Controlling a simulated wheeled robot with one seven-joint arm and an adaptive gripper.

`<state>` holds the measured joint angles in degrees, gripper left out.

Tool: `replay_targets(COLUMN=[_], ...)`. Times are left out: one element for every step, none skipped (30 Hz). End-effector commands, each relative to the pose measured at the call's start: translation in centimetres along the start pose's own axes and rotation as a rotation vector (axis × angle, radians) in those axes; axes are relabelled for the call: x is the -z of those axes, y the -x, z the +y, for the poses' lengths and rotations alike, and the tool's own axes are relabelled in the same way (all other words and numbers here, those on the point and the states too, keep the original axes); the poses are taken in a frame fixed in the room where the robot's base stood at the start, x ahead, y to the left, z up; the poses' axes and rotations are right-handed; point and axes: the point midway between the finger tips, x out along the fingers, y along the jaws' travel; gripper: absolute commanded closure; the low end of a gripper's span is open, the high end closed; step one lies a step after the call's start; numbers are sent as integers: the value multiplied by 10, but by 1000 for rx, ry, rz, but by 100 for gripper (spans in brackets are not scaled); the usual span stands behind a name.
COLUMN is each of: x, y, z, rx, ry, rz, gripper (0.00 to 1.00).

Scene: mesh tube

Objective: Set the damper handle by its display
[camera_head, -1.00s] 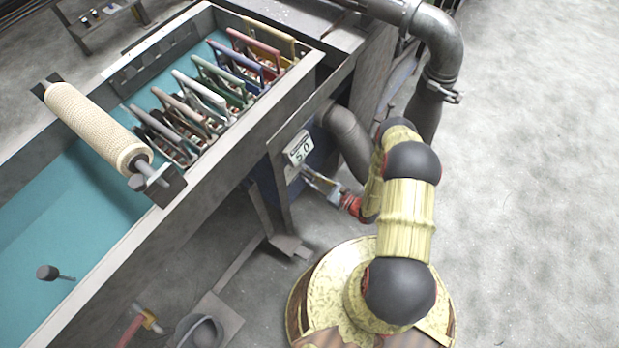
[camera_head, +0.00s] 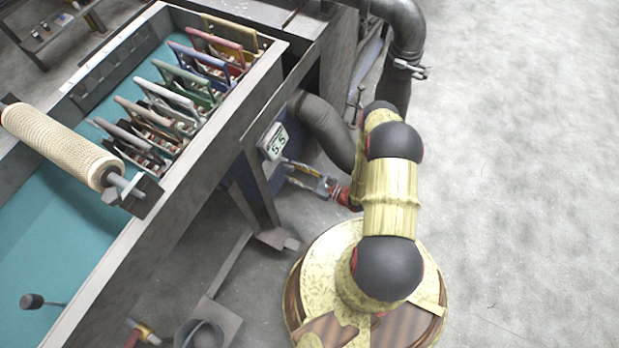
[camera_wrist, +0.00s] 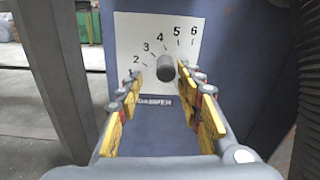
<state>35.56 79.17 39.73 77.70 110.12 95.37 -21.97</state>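The right tip looks close to the handle; contact cannot be told. In the head view my gripper (camera_head: 297,174) is just right of the display.
A thick grey duct (camera_head: 325,125) bends down behind my arm. The machine's long trough (camera_head: 75,215), with a roller (camera_head: 60,145) and several coloured frames, fills the left. A pedal-like foot (camera_head: 278,239) sits on the floor below the display. Open floor lies to the right.

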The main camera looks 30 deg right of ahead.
Motion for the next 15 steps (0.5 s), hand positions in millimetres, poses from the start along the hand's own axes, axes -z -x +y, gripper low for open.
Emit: replay_targets(x=[-1, -1, -2, -3, -3, -3, -4, -4, -4, -4, -4, -4, -5, -5, -5], y=[8, 13, 20, 25, 30, 37, 42, 47, 53, 58, 62, 67, 71, 75, 79], z=[-4, -4, -4, -4, -4, -4, -4, -4, -4, -4, -4, -4, -3, -3, -3], rx=[5, 4, 5, 3, 4, 3, 3, 2, 1, 1, 1, 1, 0, -1, -1], ry=[4, 4, 4, 4, 5, 5, 6, 7, 7, 7, 7, 7, 7, 7, 7], rz=[-2, -3, -5, -6, -7, -8, -9, -9, -10, -10, -10, -11, -12, -13, -13], gripper=[63, 63, 63, 63, 63, 63, 63, 63, 63, 63, 63, 63, 63, 63, 63])
